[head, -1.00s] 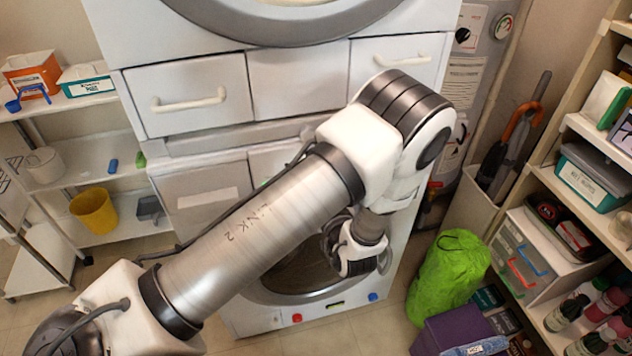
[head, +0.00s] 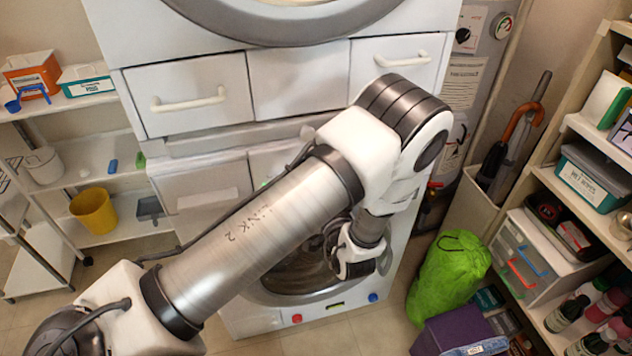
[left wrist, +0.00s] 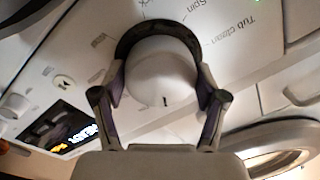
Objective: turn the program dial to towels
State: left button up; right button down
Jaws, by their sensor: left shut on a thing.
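The program dial (left wrist: 160,75) is a round white knob with a dark ring behind it, in the middle of the left wrist view. A short dark mark on its face lies low, toward my gripper's palm. My left gripper (left wrist: 161,88) is shut on the dial, one finger on each side. Printed labels round the dial read "Spin" and "Tub Clean", and another is partly covered; I see no towels label. In the head view my left arm covers the panel, so the dial and fingertips are hidden there. My right gripper is not in view.
The left wrist view shows a lit display (left wrist: 72,132) and a round button (left wrist: 64,82) left of the dial. In the head view, a white shelf with a yellow bucket (head: 94,211) stands left. A green bag (head: 448,275) and a stocked shelf stand right.

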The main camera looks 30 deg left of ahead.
pick_arm(q)
jog(key=m, duration=0.6)
jog(key=shift+t, duration=0.3)
jog(key=m, duration=0.5)
jog(key=shift+m, duration=0.3)
jog(key=o, duration=1.2)
jog(key=shift+a, duration=0.15)
jog(key=shift+c, duration=0.2)
